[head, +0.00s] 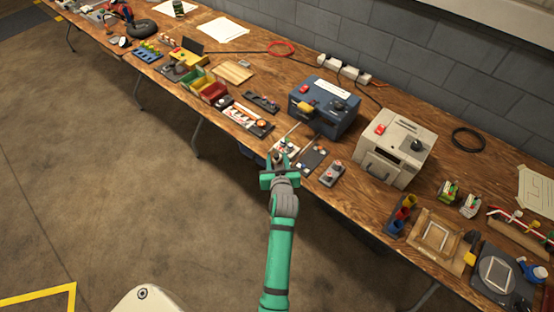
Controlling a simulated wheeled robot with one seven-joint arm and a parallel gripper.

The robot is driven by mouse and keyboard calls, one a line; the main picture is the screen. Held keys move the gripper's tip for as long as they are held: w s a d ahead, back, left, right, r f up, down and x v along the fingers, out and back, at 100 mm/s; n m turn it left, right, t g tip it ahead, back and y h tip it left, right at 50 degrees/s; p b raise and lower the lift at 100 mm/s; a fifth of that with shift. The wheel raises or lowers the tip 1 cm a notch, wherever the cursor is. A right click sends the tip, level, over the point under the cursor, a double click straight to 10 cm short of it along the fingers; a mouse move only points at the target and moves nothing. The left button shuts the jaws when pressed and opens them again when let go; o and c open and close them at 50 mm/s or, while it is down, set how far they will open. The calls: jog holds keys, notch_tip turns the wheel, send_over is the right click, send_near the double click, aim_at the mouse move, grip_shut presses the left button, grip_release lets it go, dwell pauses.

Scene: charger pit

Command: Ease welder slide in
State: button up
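Two box-shaped machines stand near the middle of the bench, and I cannot tell for certain which is the welder. One is a blue box (338,120) with a pale label, a red part and a yellow part on top. The other is a beige box (408,166) with a red button and a dark knob on top and a handle at its front. No part is clearly recognisable as the slide. My gripper (279,165) is at the front edge of the bench, left of and nearer than the blue box. Its fingers are too small and overlapped with small parts behind to judge.
The long wooden bench (465,165) runs along a grey block wall. Near my gripper are a dark flat plate (313,160) and a grey two-button box (331,174). Coloured bins (208,88) stand to the left. A wooden frame (440,238) lies right.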

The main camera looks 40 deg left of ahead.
grip_shut()
jog(key=shift+w+d, duration=0.2)
jog(key=shift+w, duration=2.45)
jog(key=shift+w+d, duration=0.2)
jog(key=shift+w, duration=2.5)
jog(key=shift+d+r, duration=0.1)
grip_release()
jog(key=shift+w, duration=0.15)
jog(key=shift+v, duration=5.4)
